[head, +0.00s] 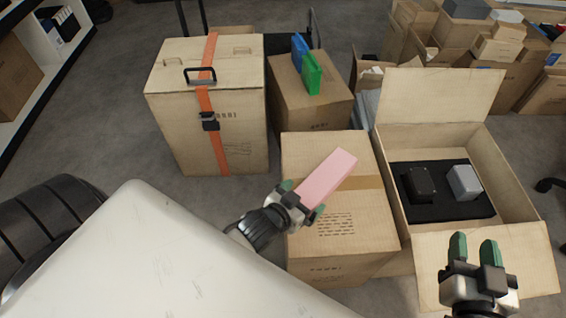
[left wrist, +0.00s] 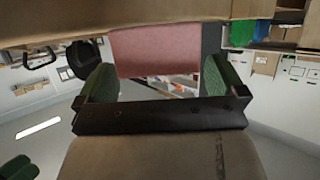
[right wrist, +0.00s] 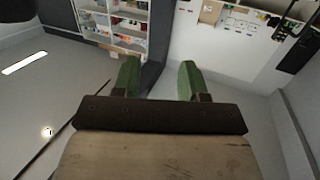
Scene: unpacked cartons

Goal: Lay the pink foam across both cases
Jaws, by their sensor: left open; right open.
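The pink foam (head: 328,177) is a flat block lying on the closed carton (head: 350,235), slanting up to the right. My left gripper (head: 302,200) is open at its near end, one finger on each side. In the left wrist view the foam (left wrist: 155,52) shows between the open fingers, with gaps at both sides. The black case (head: 420,183) and grey case (head: 464,182) sit side by side on a black insert (head: 445,208) in the open carton (head: 520,190). My right gripper (head: 474,248) is open and empty over that carton's front flap.
The open carton's back lid (head: 440,95) stands up. A strapped tall carton (head: 170,110) stands at the left; another carton (head: 325,105) behind carries a blue and a green item (head: 311,74). A white surface (head: 140,260) fills the near left.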

